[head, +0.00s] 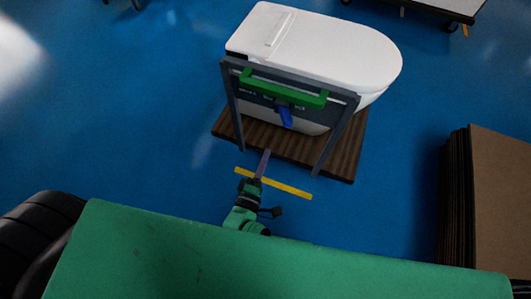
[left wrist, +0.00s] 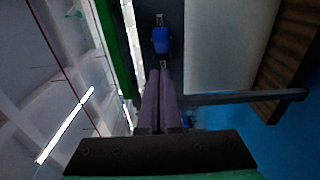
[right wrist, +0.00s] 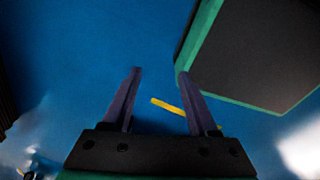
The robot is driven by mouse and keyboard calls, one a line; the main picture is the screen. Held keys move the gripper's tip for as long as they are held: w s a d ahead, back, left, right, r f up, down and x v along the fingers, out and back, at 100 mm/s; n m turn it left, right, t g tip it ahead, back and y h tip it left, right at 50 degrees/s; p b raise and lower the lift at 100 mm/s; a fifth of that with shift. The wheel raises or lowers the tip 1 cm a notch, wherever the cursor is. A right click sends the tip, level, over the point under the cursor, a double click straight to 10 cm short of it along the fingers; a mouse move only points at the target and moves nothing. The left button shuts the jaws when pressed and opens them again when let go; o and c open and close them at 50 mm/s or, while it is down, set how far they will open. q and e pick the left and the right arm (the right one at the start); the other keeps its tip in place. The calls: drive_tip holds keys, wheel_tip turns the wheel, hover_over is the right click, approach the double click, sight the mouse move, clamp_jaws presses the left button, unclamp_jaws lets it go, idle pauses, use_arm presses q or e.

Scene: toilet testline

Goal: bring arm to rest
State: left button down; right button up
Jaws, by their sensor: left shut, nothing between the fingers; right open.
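My left gripper (head: 266,153) reaches forward in the head view, in front of the toilet stand. Its purple fingers are shut with nothing between them, as the left wrist view (left wrist: 160,72) also shows.
The frame stands on a brown wooden base (head: 342,165). A yellow floor strip (head: 290,190) lies before it and one shows in the right wrist view (right wrist: 168,106). A stack of brown boards (head: 500,190) stands at the right. Blue floor is clear to the left.

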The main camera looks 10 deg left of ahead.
use_arm(q)
drive_tip(key=shift+d, duration=0.1)
drive_tip(key=s+a+f+m+g, duration=0.2)
drive_tip(key=s+f+m+g, duration=0.15)
drive_tip(key=f, duration=0.45)
drive_tip(key=s+a+f+m+g, duration=0.25)
drive_tip(key=f+m, duration=0.25)
drive_tip(key=f, duration=0.3)
drive_tip(key=s+a+f+m+g, duration=0.2)
drive_tip(key=s+f+m+g, duration=0.15)
drive_tip(key=f, duration=0.45)
drive_tip(key=s+a+f+m+g+y, duration=0.1)
drive_tip(key=s+a+f+m+g, duration=0.2)
drive_tip(key=s+a, duration=0.3)
drive_tip(key=s+a+f+m+g+y, duration=0.1)
drive_tip(key=s+a+f+m+g, duration=0.2)
drive_tip(key=s+a+f, duration=0.3)
drive_tip(key=s+a+g, duration=0.1)
drive_tip(key=s, duration=0.3)
drive_tip(key=shift+s+a+f+m+y, duration=0.25)
drive_tip(key=shift+s+f+m+y, duration=0.05)
drive_tip(key=shift+s+m+y, duration=0.1)
